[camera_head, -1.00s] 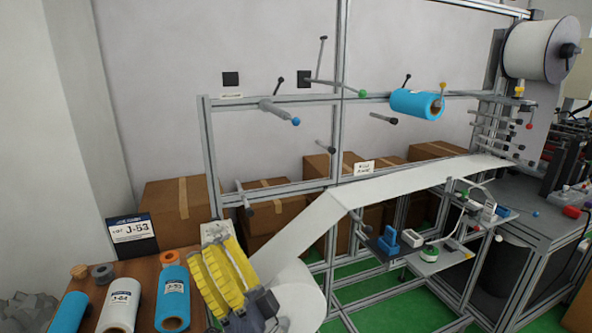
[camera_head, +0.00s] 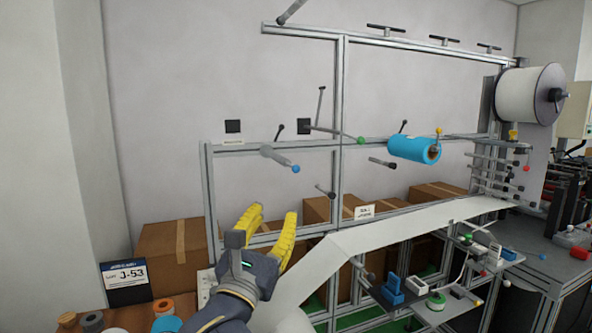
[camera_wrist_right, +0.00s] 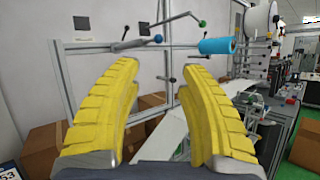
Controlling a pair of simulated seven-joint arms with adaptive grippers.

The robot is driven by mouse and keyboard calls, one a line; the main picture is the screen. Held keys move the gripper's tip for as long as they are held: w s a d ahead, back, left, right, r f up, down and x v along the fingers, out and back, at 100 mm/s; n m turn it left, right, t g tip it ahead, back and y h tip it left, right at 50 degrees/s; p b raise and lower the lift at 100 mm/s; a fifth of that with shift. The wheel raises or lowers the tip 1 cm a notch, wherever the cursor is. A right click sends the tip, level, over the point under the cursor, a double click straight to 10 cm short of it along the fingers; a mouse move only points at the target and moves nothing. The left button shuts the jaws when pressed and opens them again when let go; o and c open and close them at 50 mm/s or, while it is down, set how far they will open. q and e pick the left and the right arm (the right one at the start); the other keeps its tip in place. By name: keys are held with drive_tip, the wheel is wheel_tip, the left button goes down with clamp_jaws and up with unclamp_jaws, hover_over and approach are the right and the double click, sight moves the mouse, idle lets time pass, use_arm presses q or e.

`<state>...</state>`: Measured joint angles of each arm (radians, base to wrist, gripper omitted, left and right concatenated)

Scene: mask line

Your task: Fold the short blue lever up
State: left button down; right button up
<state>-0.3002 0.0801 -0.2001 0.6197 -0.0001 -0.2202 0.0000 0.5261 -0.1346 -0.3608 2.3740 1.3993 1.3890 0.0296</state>
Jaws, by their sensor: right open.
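A short grey bar with a blue ball tip (camera_head: 295,169) is on the frame's middle rail, pointing out and slightly down to the right. It also shows in the right wrist view as a bar with a blue ball (camera_wrist_right: 158,39), above the space between my fingers. My right gripper (camera_head: 272,212) has yellow ribbed fingers, spread open and empty, below and slightly left of the blue ball in the head view. In the right wrist view the open fingers (camera_wrist_right: 158,72) have nothing between them but background. My left gripper is not in view.
A longer lever with a green ball (camera_head: 360,140) is right of the blue one. A blue roll (camera_head: 414,149) hangs farther right, beside a yellow ball (camera_head: 438,131). A white web (camera_head: 400,224) runs below. Cardboard boxes (camera_head: 172,255) stand behind the frame.

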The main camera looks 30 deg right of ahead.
sight(295, 171)
drive_tip(key=x, duration=1.7)
drive_tip(key=shift+w+d+f, duration=0.1)
drive_tip(key=shift+w+f, duration=0.1)
drive_tip(key=shift+w, duration=0.1)
clamp_jaws()
